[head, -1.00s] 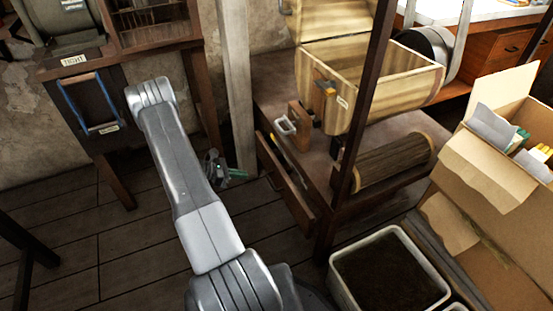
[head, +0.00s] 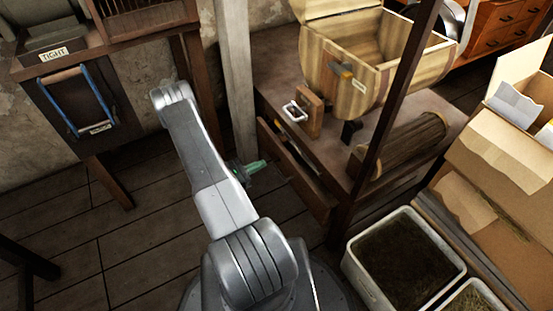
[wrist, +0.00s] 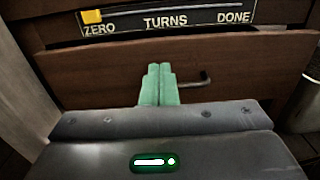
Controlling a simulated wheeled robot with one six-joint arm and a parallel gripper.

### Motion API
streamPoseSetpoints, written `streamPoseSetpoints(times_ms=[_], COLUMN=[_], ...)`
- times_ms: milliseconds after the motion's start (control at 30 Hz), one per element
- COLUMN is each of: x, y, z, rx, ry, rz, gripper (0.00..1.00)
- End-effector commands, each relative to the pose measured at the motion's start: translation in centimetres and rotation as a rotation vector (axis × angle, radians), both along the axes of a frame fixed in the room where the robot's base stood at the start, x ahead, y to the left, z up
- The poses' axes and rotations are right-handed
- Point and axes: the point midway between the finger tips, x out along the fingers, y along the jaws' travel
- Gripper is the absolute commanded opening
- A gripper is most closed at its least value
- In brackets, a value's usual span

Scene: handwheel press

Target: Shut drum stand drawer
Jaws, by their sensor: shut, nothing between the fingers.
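The drum stand (head: 290,70) is a brown wooden bench below the slatted drum (head: 340,65). Its drawer (head: 298,168) shows as a long wooden front under the bench top. In the wrist view the drawer front (wrist: 240,62) spans the picture, with a small dark bent handle (wrist: 205,80) right of my fingers. My gripper (head: 258,165) is shut and empty, low in front of the drawer. In the wrist view its green fingertips (wrist: 158,72) point at the drawer front, at or very near it. Whether they touch, and how wide any gap is, I cannot tell.
A scale plate (wrist: 165,18) marked ZERO, TURNS, DONE sits above the drawer. A pale post (head: 232,80) stands to the left, a dark upright (head: 390,105) to the right. A white tub of dark matter (head: 403,265) and a cardboard box (head: 500,160) stand at right.

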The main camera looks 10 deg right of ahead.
Motion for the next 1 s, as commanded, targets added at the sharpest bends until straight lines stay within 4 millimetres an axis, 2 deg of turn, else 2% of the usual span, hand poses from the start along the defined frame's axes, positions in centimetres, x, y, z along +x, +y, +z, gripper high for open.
streamPoseSetpoints(times_ms=[200, 500, 1000], x=[1.1, 2.3, 2.6], y=[-3.4, -6.5, -7.2], z=[-0.2, -0.1, 0.0], rx=[0.000, 0.000, 0.000], ry=[0.001, -0.001, 0.001], rz=[-0.005, -0.003, -0.001], gripper=[0.00, 0.00, 0.00])
